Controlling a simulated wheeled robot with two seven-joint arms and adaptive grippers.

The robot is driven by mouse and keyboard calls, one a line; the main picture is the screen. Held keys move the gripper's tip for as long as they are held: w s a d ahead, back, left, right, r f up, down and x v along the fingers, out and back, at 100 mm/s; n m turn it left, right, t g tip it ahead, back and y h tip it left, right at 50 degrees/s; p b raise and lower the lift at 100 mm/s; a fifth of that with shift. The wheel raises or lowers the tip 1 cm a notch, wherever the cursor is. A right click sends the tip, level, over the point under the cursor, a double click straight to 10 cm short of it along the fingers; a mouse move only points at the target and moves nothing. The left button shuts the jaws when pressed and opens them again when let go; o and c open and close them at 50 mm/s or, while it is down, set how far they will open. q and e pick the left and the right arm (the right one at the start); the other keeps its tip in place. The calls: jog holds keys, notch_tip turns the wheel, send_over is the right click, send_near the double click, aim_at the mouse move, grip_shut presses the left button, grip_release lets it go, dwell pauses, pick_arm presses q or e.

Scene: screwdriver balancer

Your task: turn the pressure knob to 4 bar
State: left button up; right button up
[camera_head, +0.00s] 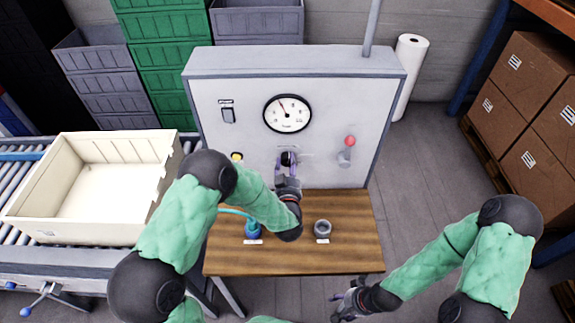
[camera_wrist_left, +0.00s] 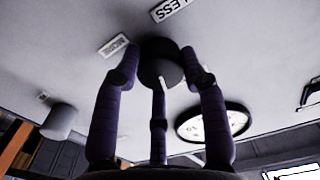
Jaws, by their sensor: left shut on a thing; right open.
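The black pressure knob (camera_head: 287,157) sits on the front of the grey panel (camera_head: 235,140), below the round white gauge (camera_head: 287,113). The gauge needle points up and slightly left; I cannot read its figures. My left gripper (camera_head: 287,170) is at the knob. In the left wrist view its purple fingers (camera_wrist_left: 160,82) are closed around the dark knob (camera_wrist_left: 160,52), which has a pale mark on its front. Labels "MORE" (camera_wrist_left: 113,46) and "LESS" (camera_wrist_left: 169,9) show beside it. My right gripper (camera_head: 347,304) is open and empty, low in front of the table.
A wooden table (camera_head: 350,255) below the panel holds a blue-green tool (camera_head: 252,229) and a grey cup (camera_head: 322,228). A red-topped fitting (camera_head: 347,148) and a switch (camera_head: 228,115) are on the panel. A cream crate (camera_head: 55,215) lies left, cartons (camera_head: 530,75) stand right.

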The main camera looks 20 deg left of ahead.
pick_arm(q)
jog(key=shift+m, duration=0.3)
jog(key=o, duration=1.1)
jog(key=shift+o, duration=0.2)
jog(key=v, duration=1.2)
